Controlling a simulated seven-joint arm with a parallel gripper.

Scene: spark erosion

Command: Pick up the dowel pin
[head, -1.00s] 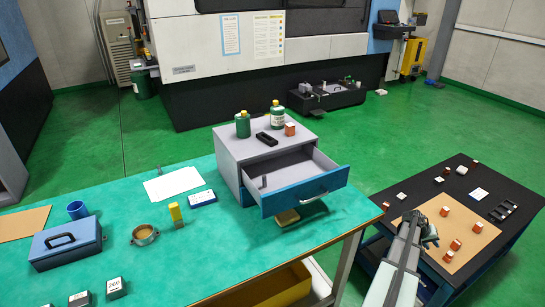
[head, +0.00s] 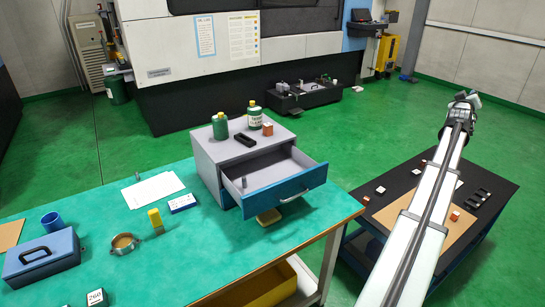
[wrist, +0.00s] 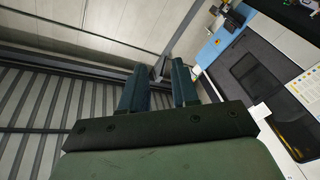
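A small grey upright cylinder (head: 244,182), which looks like the dowel pin, stands inside the open blue-fronted drawer (head: 300,185), near its left end. A second small grey upright piece (head: 137,176) stands at the table's back edge by the white paper; I cannot tell its kind. My gripper (head: 466,98) is raised high at the right, over the dark cart and far from the drawer. In the wrist view my gripper's two fingers (wrist: 157,78) are apart with nothing between them, and only wall, slatted structure and machine show beyond.
The grey drawer cabinet (head: 208,165) carries green bottles (head: 220,127), a black part (head: 245,140) and an orange-brown block (head: 267,129). The dark cart (head: 400,185) holds small blocks.

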